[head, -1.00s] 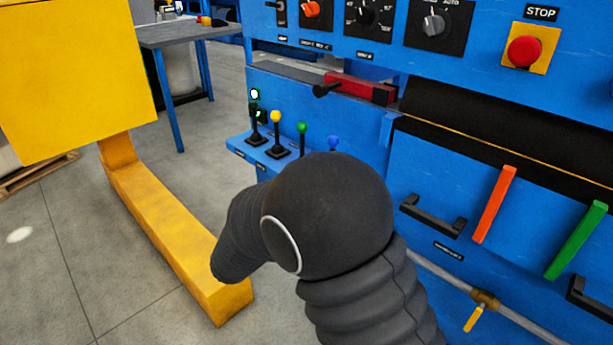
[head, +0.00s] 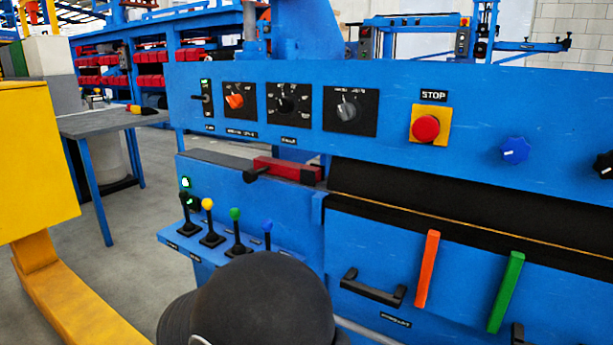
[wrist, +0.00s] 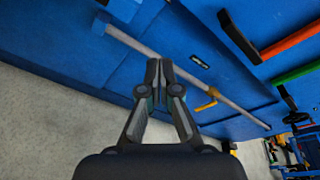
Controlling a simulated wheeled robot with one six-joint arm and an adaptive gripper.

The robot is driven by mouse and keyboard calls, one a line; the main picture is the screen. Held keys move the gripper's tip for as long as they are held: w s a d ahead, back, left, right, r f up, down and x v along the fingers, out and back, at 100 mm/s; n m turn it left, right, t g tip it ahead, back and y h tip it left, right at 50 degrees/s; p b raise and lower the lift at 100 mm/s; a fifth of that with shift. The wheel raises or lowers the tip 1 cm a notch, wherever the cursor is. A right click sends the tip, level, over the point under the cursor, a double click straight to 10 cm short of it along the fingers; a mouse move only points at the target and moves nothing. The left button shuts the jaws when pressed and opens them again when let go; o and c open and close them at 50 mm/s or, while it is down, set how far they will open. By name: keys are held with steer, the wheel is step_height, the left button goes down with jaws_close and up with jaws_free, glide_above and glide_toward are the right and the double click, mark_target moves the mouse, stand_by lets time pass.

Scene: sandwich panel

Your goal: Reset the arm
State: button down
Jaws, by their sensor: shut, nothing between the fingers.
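My gripper (wrist: 158,80) shows in the wrist view with its fingers together and nothing between them. It is in front of the lower part of the blue machine (wrist: 90,55), near a grey pipe (wrist: 150,55) with a yellow valve handle (wrist: 206,106). I cannot tell whether it touches anything. In the head view my dark arm (head: 250,305) shows at the bottom edge. The gripper itself is out of that view.
The blue panel carries knobs (head: 347,110), a red stop button (head: 425,128), several levers (head: 237,232), a black handle (head: 372,288), and orange (head: 427,268) and green (head: 506,290) bars. A yellow structure (head: 38,160) and a grey table (head: 105,121) stand left.

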steer(key=s+d+m+g+y, duration=0.4)
steer(key=s+d+m+g, duration=0.9)
steer(key=m, duration=1)
steer(key=s+d+r+m+t+y, duration=0.5)
steer(key=s+d+r+m, duration=0.3)
steer(key=d+r+m, duration=0.3)
steer(key=d+m+t, duration=0.1)
steer(key=m, duration=0.1)
steer(key=shift+s+d+r+m, duration=0.2)
steer(key=shift+d+m, duration=0.1)
steer(key=shift+m, duration=0.1)
